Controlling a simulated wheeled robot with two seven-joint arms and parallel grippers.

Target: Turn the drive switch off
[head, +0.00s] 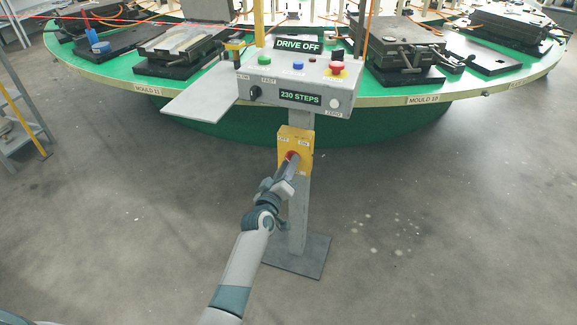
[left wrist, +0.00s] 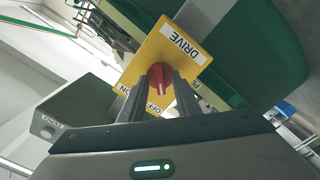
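The drive switch is a yellow box (head: 296,146) with a red knob (head: 291,156) on the post below the control panel. In the left wrist view its yellow plate (left wrist: 190,48) carries the labels DRIVE, OFF and ON. My left gripper (head: 287,166) reaches the switch from below. The fingers hide part of the knob. The panel display (head: 298,46) reads DRIVE OFF. My right gripper is out of view.
The grey control panel (head: 262,80) has several coloured buttons and a 230 STEPS display (head: 301,97). Behind it stands the green carousel (head: 395,125) with moulds. The post stands on a dark base plate (head: 310,262).

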